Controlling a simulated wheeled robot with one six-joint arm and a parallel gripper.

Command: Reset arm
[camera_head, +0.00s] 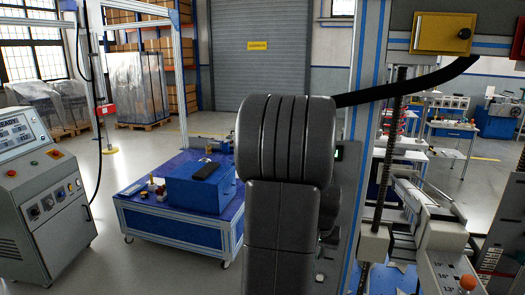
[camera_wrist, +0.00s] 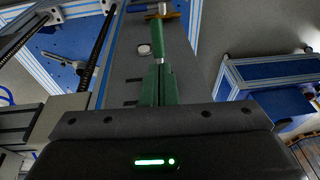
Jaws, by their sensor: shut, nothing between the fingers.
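My arm (camera_head: 285,150) stands upright as a dark grey padded column in the middle of the head view and hides what is behind it. My gripper (camera_wrist: 159,68) shows in the wrist view as green fingers rising from a dark body with a lit green bar. The fingers are together and hold nothing. Beyond their tips, a green and pale rod-like part lies in line with them; I cannot tell whether they touch. The gripper itself is not visible in the head view.
A test frame with a threaded rod (camera_head: 385,150) stands close on the right. A blue cart (camera_head: 160,222) carries a blue box (camera_head: 198,188) left of my arm. A control console (camera_head: 40,195) stands at the far left. Open floor (camera_head: 135,265) lies between the console and cart.

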